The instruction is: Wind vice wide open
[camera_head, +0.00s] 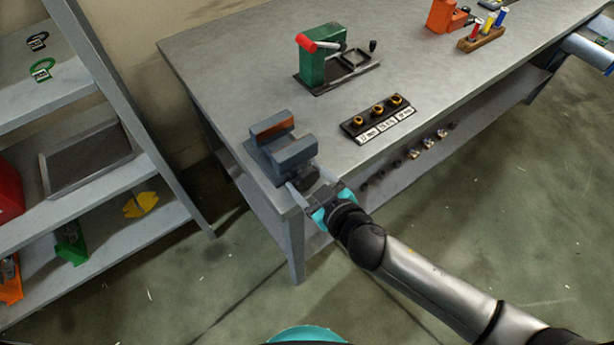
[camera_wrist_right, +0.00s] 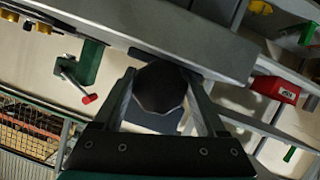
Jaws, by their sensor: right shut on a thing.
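The vice (camera_head: 283,148) is a blue-grey block with two jaws at the near left corner of the workbench. A gap with brown faces shows between its jaws. A dark round knob (camera_head: 306,178) is on its near side. My right gripper (camera_head: 302,190) is at this knob. In the right wrist view the dark faceted knob (camera_wrist_right: 160,87) sits between the two fingers, and my right gripper is shut on it. The vice body behind the knob is mostly hidden there. My left gripper is not in view.
A green press-like device with a red handle (camera_head: 322,62) and a black tray with brass fittings (camera_head: 378,117) stand on the workbench (camera_head: 225,75). An orange device (camera_head: 446,15) is farther back. A grey shelf unit (camera_head: 90,177) stands at left, with floor between.

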